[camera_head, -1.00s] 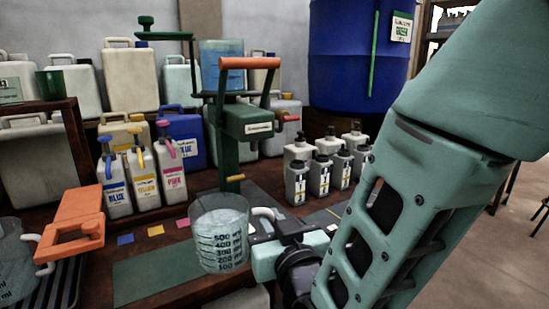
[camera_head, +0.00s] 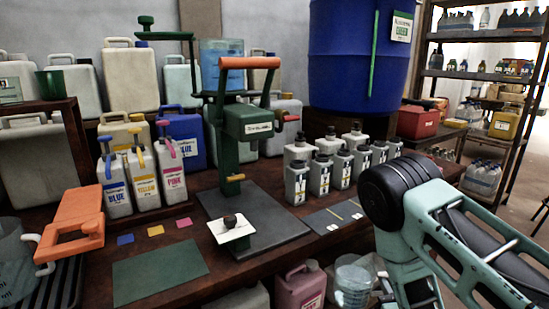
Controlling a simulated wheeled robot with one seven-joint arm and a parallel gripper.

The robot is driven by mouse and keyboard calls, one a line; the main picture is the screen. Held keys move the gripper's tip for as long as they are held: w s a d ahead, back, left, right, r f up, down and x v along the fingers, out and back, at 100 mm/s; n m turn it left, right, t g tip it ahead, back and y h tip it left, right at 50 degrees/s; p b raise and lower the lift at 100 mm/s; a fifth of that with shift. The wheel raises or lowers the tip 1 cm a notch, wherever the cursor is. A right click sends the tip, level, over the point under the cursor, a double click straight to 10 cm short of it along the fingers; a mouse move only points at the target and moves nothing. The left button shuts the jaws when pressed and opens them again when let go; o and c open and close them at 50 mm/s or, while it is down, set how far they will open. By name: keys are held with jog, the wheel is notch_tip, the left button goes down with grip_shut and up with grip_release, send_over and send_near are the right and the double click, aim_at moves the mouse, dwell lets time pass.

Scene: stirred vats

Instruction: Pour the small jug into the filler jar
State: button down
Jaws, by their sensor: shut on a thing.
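The small jug (camera_head: 353,283), clear with a blue tint, is low at the bottom right, beyond the bench's front edge. My gripper (camera_head: 385,292) is shut on it at its right side; the fingers are small and partly hidden, and the grip is hard to see. The level in the jug cannot be told. The filler jar (camera_head: 221,62), a clear jar with blue liquid, sits atop the green filler stand (camera_head: 240,125). My gripper is well below and to the right of it.
An orange-handled lever crosses the stand beside the jar. Several labelled bottles (camera_head: 297,184) stand right of the stand. Another clear jug (camera_head: 15,268) is at far left. A pink canister (camera_head: 300,288) stands below the bench edge.

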jog(key=w+d+f+h+b, duration=0.1)
jog(key=d+f+b, duration=0.3)
jog(key=f, duration=0.4)
jog(key=s+r+p, duration=0.4)
jog(key=r+p, duration=0.4)
jog(key=p, duration=0.2)
jog(key=s+r+p, duration=0.4)
jog(key=r+p, duration=0.5)
jog(key=p, duration=0.1)
jog(key=shift+s+d+m, duration=0.25)
jog(key=shift+s+m, duration=0.05)
jog(key=shift+s, duration=0.05)
jog(key=shift+a, duration=0.1)
